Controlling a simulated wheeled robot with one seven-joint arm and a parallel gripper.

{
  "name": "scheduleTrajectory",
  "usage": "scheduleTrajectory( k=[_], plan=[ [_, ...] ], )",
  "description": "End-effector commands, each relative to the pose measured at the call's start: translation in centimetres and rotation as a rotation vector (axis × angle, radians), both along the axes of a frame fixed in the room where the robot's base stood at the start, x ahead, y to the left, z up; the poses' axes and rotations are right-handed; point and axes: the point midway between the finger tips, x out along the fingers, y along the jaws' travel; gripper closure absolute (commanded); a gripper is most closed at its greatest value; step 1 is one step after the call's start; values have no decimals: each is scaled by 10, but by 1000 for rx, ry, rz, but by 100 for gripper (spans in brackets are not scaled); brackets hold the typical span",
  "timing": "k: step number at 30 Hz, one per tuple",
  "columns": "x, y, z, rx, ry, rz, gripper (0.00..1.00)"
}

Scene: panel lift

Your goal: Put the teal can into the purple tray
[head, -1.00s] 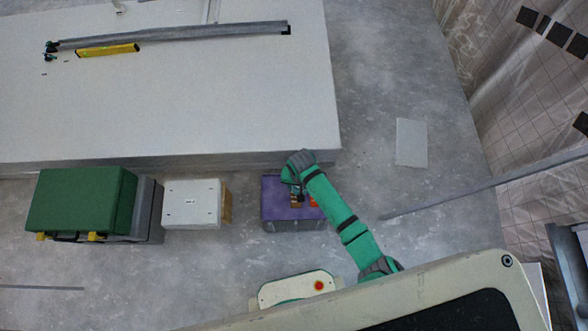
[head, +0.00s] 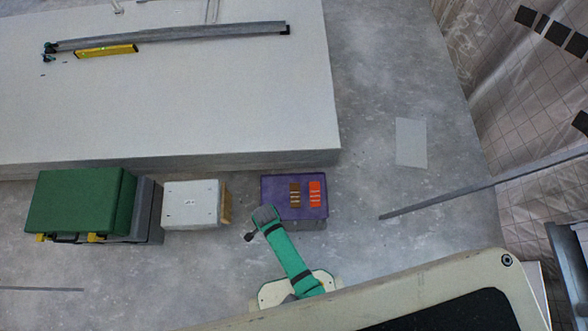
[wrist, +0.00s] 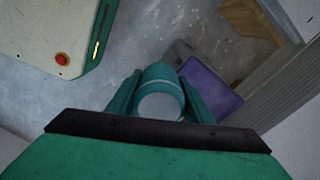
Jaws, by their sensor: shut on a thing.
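My gripper (wrist: 160,84) is shut on the teal can (wrist: 160,102), with one finger on each side of it in the wrist view. The can's pale round end faces the wrist camera. The can is apart from the tray.
A white box (head: 190,205) stands left of the tray, and a green case (head: 80,202) stands farther left. A large pale panel stack (head: 170,110) lies behind them. A yellow level (head: 107,51) and a long grey bar lie on it.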

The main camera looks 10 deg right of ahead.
Motion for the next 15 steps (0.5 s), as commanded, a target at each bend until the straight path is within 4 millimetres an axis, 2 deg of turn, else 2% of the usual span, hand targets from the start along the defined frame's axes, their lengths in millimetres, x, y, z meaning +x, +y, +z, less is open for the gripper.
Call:
scheduleTrajectory(
  k=[7,15],
  plan=[
    [15,7,-4,0,0,-40,86],
    [65,-4,-27,1,0,-40,86]
  ],
)
